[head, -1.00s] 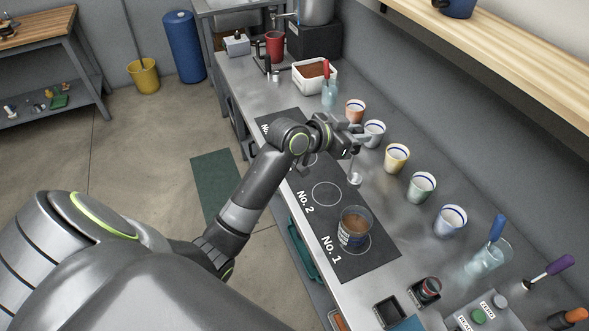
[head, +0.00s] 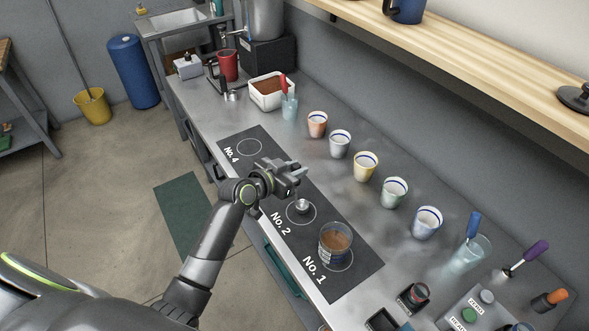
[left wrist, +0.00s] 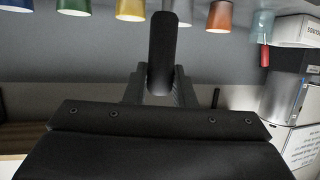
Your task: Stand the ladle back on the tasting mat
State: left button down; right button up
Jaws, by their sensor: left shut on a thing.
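The black tasting mat (head: 350,286) lies along the front of the steel counter, with numbered white circles. My left gripper (head: 292,174) is over the mat, around the No. 3 place, and hides that part. It is shut on the ladle, whose small silver bowl (head: 302,205) hangs below the fingers over the No. 2 circle. I cannot tell whether the bowl touches the mat. In the left wrist view the dark ladle handle (left wrist: 162,52) stands upright between the fingers. My right gripper is not in view.
A glass of brown liquid (head: 335,242) stands on the No. 1 circle, close to the ladle. Several striped cups (head: 365,166) stand in a row behind the mat. The No. 4 circle (head: 249,147) is empty. A wooden shelf (head: 470,65) overhangs the back.

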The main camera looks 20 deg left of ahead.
pick_arm(q)
jog(key=shift+f, duration=0.4)
jog(key=c, duration=1.2)
grip_release()
jog(key=shift+r, duration=0.1)
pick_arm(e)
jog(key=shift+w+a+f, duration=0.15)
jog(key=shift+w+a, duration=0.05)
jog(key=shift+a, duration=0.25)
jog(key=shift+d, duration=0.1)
